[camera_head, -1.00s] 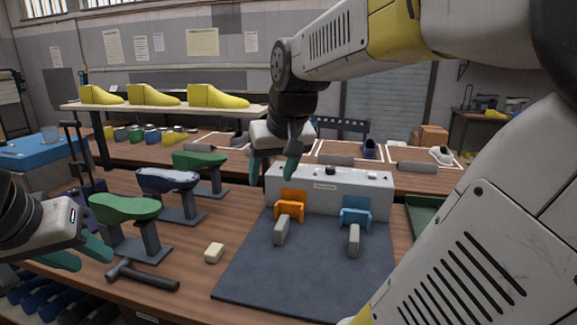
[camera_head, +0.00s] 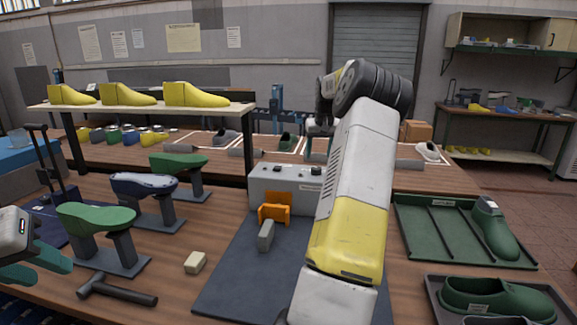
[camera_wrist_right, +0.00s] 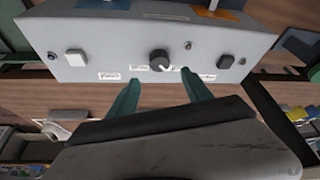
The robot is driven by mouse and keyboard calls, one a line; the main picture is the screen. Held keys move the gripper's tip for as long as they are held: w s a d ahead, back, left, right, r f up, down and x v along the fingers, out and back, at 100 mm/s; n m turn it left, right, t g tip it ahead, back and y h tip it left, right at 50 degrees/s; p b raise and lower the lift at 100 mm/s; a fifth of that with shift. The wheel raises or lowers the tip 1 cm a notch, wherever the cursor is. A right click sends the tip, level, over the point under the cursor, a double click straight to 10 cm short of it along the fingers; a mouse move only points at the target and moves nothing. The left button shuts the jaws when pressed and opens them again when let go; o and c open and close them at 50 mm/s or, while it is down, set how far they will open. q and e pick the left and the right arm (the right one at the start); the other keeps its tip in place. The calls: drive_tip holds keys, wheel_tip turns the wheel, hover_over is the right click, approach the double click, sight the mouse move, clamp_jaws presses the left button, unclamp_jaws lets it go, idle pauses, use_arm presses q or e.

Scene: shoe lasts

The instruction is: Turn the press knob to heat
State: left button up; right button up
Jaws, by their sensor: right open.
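The press is a pale grey box (camera_head: 262,190) on the bench in the head view, partly hidden by my right arm. Its panel (camera_wrist_right: 110,62) fills the upper part of the right wrist view. A round black knob (camera_wrist_right: 159,60) sits mid-panel above small white labels. My right gripper (camera_wrist_right: 159,77) is open and empty, its two teal fingers apart, with their tips just below the knob in that view, one to each side; contact cannot be told. In the head view this gripper is mostly hidden behind its arm. My left gripper (camera_head: 52,272) is open and empty at the left edge.
An orange part (camera_head: 275,208) stands before the press on a dark mat (camera_head: 235,275). Green shoe lasts (camera_head: 95,217), a hammer (camera_head: 118,291) and a beige block (camera_head: 195,262) are left; a green tray (camera_head: 425,225) is right.

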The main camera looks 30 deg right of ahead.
sight(316, 167)
drive_tip(key=x, duration=0.7)
drive_tip(key=shift+a, duration=0.1)
drive_tip(key=shift+c, duration=0.5)
clamp_jaws()
